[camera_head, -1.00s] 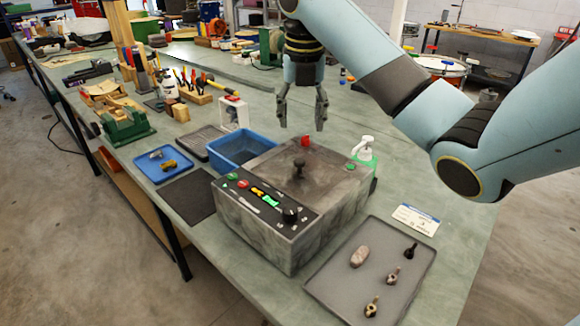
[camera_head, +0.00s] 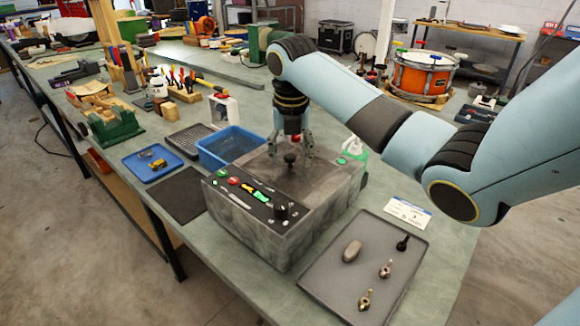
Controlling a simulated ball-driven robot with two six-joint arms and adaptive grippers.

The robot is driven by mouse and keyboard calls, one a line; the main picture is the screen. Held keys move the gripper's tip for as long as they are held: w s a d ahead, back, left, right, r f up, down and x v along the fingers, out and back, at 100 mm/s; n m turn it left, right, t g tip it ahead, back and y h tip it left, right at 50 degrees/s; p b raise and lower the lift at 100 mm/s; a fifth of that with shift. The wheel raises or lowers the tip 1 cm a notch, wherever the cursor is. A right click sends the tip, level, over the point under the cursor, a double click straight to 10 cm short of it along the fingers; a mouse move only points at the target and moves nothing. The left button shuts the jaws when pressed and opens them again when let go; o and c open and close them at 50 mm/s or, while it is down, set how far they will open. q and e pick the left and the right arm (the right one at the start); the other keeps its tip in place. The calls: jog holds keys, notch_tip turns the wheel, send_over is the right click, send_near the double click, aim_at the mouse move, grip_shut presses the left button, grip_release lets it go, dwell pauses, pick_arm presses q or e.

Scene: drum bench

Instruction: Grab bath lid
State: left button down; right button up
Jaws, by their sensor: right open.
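The bath is a grey box (camera_head: 255,238) on the bench with a front panel of buttons and a dark knob. Its grey lid (camera_head: 325,178) covers the top and carries a small black handle (camera_head: 290,159). My right gripper (camera_head: 290,158) is open, pointing down over the lid, with its fingers at either side of the handle. I cannot tell whether the fingers touch it. The left gripper is not in view.
A grey tray (camera_head: 326,271) with small metal parts lies at the right.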

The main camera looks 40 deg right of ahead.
jog(key=shift+c, duration=0.3)
grip_shut()
jog(key=shift+r, duration=0.1)
jog(key=shift+r, duration=0.5)
jog(key=r, duration=0.1)
jog(key=d+r, duration=0.1)
jog(key=r, duration=0.1)
jog(key=shift+s+r+b, duration=0.2)
jog(key=shift+r+b, duration=0.05)
jog(key=shift+b, duration=0.1)
jog(key=s+d+r+b, duration=0.1)
jog(key=s+d+r, duration=0.5)
jog(key=d, duration=0.2)
jog(key=shift+d+r, duration=0.2)
jog(key=shift+d, duration=0.15)
